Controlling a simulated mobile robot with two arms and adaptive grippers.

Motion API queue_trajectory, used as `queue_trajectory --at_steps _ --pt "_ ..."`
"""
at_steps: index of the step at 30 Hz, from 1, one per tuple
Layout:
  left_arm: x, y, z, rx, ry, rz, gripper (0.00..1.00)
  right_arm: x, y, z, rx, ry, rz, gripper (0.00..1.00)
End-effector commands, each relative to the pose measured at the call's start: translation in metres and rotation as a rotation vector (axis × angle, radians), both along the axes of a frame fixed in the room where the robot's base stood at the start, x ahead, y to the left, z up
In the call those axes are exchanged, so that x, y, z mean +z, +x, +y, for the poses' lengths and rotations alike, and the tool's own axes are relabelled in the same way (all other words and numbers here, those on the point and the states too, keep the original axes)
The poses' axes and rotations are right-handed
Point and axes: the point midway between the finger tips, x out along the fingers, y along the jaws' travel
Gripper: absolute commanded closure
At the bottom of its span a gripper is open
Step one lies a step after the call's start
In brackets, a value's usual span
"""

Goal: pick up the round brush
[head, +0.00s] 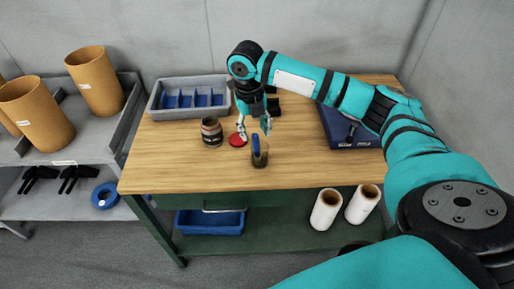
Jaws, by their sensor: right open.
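A brush with a blue handle (256,144) and a dark, brownish lower end stands roughly upright near the front middle of the wooden tabletop; it looks like the round brush. My right gripper (254,127) is open and points down just behind and above it, its fingers spread apart. One finger is close to the top of the handle; I cannot tell whether they touch. A red round item (238,140) lies under the other finger. My left gripper is not in view.
A dark jar (212,132) stands left of the red item. A grey tray with blue dividers (188,82) is at the back left, a dark blue bin (350,132) at the right. The table's front left is clear. White rolls (326,209) stand on the lower shelf.

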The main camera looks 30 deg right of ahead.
Motion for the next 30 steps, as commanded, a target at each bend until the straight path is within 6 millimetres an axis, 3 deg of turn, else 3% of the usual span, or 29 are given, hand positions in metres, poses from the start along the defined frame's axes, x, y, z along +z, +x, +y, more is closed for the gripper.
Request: queue_trajectory --at_steps 8,18,26,30 --pt "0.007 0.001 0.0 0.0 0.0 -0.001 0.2 -0.021 0.0 -0.002 -0.001 0.0 0.0 0.52" --pt "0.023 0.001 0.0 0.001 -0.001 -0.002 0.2 -0.065 0.002 -0.008 0.0 -0.001 0.001 0.52" --pt "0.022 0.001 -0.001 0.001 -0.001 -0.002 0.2 -0.069 0.002 -0.008 0.0 0.0 -0.002 0.52" --pt "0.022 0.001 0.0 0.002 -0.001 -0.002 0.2 -0.068 0.003 -0.008 0.0 0.0 -0.002 0.69"
